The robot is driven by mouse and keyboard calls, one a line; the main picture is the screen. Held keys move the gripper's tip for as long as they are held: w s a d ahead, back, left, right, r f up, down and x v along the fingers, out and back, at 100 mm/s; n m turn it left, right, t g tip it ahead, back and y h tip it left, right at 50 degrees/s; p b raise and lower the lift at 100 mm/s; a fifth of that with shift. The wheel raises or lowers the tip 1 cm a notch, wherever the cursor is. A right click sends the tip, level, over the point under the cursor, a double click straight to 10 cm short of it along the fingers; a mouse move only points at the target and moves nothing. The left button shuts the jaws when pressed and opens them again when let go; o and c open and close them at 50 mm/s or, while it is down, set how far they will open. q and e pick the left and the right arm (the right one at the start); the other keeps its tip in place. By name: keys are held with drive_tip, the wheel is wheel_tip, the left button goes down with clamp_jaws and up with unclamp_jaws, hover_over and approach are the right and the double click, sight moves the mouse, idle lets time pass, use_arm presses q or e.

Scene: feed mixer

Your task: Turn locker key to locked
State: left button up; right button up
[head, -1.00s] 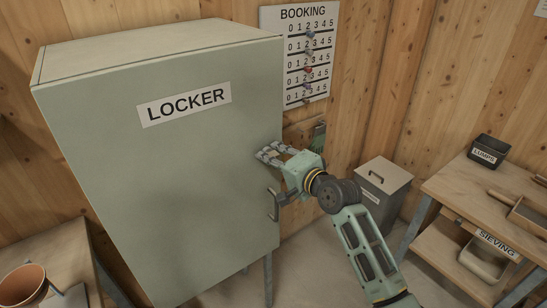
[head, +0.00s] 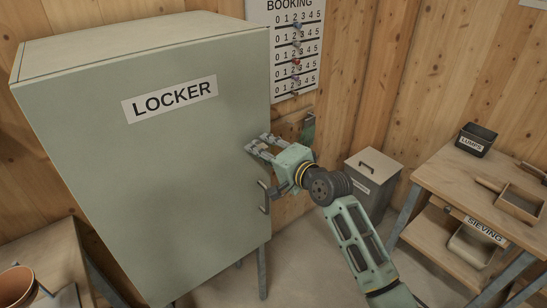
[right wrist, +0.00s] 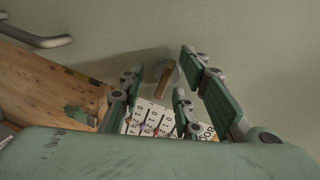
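The grey-green locker (head: 170,175) stands at the left of the head view with its door shut. A small brass-coloured key (right wrist: 165,79) sticks out of a round metal lock on the door in the right wrist view. In the head view my right gripper hides the key. My right gripper (head: 259,145) is at the door's right edge, above the door handle (head: 264,197). In the right wrist view its fingers (right wrist: 159,80) stand apart on both sides of the key, with gaps, so it is open. Which way the key is turned is hard to tell. My left gripper is not in view.
The booking board (head: 285,48) hangs on the wooden wall behind the gripper. The handle (right wrist: 38,36) also shows in the right wrist view. A grey lidded bin (head: 371,185) and a wooden sieving table (head: 445,170) stand at the right. Floor is clear between locker and bin.

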drive_tip(key=v, duration=1.1)
drive_tip(key=shift+s+d, duration=0.25)
drive_tip(key=shift+s, duration=0.05)
